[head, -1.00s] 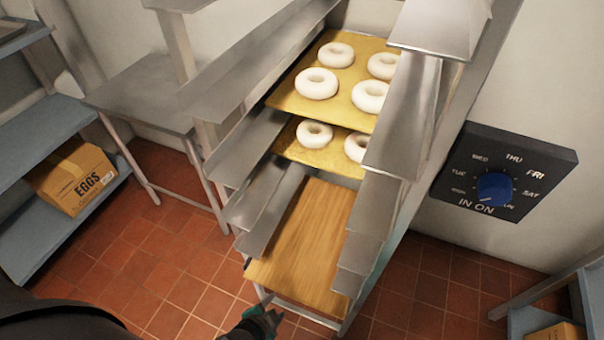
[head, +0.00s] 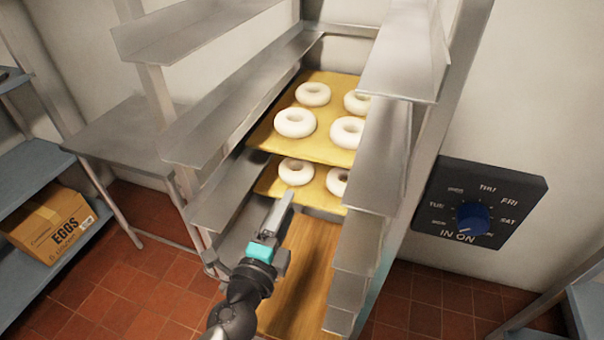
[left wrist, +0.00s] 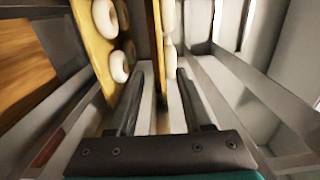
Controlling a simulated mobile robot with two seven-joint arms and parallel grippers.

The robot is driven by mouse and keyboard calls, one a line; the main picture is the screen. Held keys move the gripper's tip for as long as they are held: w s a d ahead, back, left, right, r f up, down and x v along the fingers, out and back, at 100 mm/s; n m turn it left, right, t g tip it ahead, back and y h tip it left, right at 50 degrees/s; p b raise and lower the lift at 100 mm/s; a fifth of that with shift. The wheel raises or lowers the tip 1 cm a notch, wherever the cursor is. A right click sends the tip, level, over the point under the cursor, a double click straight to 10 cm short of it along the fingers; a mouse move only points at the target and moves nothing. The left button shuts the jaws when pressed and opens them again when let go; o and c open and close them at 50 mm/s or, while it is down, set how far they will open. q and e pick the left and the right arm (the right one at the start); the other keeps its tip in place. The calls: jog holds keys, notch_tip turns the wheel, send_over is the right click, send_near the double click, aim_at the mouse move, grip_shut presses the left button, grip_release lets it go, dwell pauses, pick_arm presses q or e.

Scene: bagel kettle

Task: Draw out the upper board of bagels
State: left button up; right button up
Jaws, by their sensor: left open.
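The upper board (head: 326,111) is yellow, carries several white bagels and sits in the metal rack. The lower board (head: 269,182), with two bagels showing, lies just beneath it. My left gripper (head: 284,203) is in front of the boards, by the rack's left rails. In the left wrist view my left gripper (left wrist: 162,85) is open, its fingers either side of the upper board's edge-on strip (left wrist: 157,55). The lower board (left wrist: 98,50) shows its bagels to the left of the fingers. I cannot tell whether the fingers touch the board. My right gripper is out of view.
Rack rails (head: 235,190) flank the boards closely on both sides. A plain wooden board (head: 312,255) lies below. A dial panel (head: 485,205) is on the right wall.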

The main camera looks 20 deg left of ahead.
pick_arm(q)
jog(key=p, duration=0.2)
send_near(311, 159)
jog(key=w, duration=0.5)
jog(key=w+b, duration=0.1)
jog(key=w, duration=0.3)
jog(key=shift+w+d, duration=0.1)
jog(key=shift+d, duration=0.1)
jog(key=shift+w+b, duration=0.4)
jog(key=shift+w, duration=0.7)
grip_shut()
